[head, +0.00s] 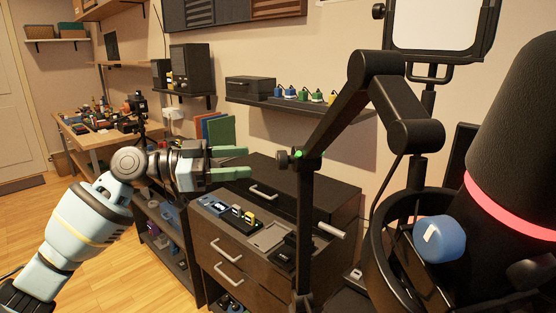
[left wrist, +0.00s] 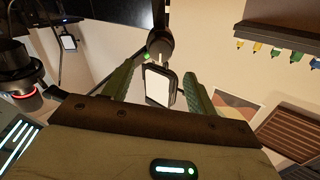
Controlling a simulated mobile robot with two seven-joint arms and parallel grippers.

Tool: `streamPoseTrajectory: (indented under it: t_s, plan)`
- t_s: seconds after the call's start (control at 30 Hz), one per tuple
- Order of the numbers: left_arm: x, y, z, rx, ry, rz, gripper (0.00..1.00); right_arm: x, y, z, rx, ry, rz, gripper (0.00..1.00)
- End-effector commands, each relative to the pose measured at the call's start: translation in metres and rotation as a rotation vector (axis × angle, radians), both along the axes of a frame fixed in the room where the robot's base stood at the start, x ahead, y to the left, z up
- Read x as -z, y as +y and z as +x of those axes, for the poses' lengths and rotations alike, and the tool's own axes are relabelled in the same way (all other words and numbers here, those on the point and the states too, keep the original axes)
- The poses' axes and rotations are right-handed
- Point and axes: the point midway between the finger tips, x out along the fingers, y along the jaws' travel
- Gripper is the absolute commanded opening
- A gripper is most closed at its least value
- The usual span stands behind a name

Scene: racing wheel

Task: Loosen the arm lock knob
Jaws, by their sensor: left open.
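A small black knob (head: 283,159) with a green mark sits on the side of the upright post of a black jointed boom arm (head: 306,215). My left gripper (head: 249,162) comes in from the left at about the knob's height. Its two green fingers are apart with nothing between them, and the tips look a short way left of the knob. In the left wrist view the open fingers (left wrist: 158,72) frame a pale lit panel (left wrist: 158,86) beyond them, and a small green spot shows near the dark joint (left wrist: 160,42). My right gripper is not in view.
A large black microphone (head: 510,120) with a red ring and a blue knob (head: 440,240) stand close at the right. A dark drawer cabinet (head: 245,245) is behind the post. A wall shelf (head: 300,105) holds small bottles. Open floor lies at left.

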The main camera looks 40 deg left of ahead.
Motion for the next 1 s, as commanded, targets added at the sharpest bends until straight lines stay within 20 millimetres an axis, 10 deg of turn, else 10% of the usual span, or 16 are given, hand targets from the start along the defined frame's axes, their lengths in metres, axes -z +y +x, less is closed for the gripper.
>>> streamPoseTrajectory:
  t_s: [1.0]
  plan:
    - [0.0,-0.052,0.057,-0.004,0.001,-0.003,0.57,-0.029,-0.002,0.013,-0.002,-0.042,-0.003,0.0]
